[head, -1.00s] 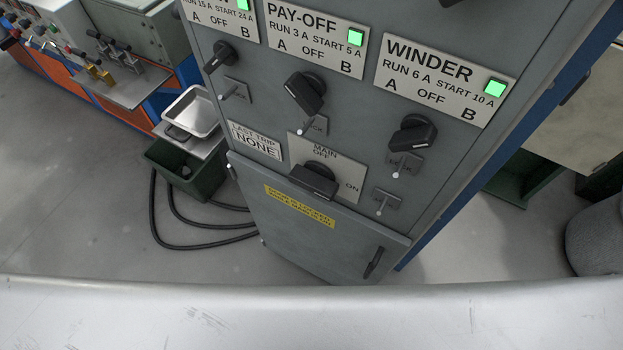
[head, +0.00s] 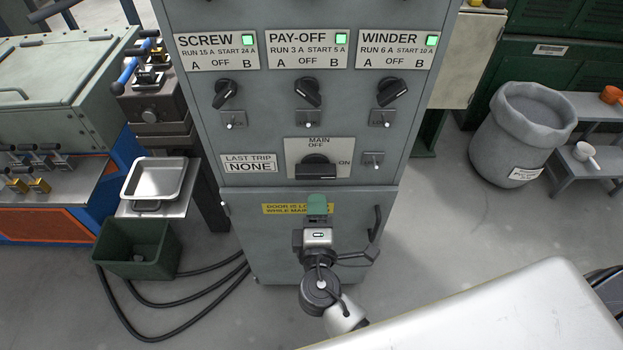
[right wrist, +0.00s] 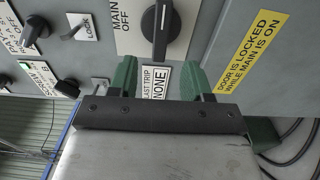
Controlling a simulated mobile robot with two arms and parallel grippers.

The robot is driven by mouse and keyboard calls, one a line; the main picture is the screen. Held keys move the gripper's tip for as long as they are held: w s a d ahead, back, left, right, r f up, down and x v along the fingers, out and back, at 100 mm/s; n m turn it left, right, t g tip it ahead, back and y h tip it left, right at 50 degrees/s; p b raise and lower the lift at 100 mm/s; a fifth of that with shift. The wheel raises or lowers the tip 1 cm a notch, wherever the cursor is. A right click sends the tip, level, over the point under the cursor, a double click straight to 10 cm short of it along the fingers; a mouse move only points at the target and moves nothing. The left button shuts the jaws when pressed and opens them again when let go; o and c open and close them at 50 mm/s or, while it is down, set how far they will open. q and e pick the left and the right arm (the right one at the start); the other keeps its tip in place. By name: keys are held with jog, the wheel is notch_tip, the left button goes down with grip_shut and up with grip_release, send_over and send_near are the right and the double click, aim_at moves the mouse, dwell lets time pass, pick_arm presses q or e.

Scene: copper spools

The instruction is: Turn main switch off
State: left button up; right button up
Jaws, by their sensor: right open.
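The main switch (head: 316,167) is a black rotary knob on a light plate marked MAIN, OFF at the top and ON at the right. Its bar lies level, in line with ON. It also shows in the right wrist view (right wrist: 157,32), where the picture is turned on its side. My right gripper (head: 318,202) is in front of the cabinet, just below the knob in the head view. In the right wrist view its two green fingers (right wrist: 157,75) are apart with nothing between them, and the knob lies beyond them. My left gripper is not in view.
The grey cabinet (head: 213,133) has screw, pay-off and winder selectors above, each with a lit green lamp. A yellow label (head: 285,209) and a door handle (head: 376,222) are below. A green bin (head: 137,262) and hoses stand left, a grey sack (head: 515,135) right.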

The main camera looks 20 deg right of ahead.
aim_at(316, 178)
jog(key=p+x, duration=0.1)
jog(key=x, duration=0.2)
jog(key=shift+w+d+r, duration=0.15)
jog(key=shift+w, duration=0.15)
jog(key=p+x, duration=0.1)
jog(key=x, duration=0.4)
jog(key=shift+w, duration=0.15)
jog(key=shift+w+f, duration=0.25)
jog(key=shift+w, duration=0.15)
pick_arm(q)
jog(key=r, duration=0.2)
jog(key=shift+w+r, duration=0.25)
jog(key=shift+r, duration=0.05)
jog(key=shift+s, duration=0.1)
pick_arm(e)
grip_shut()
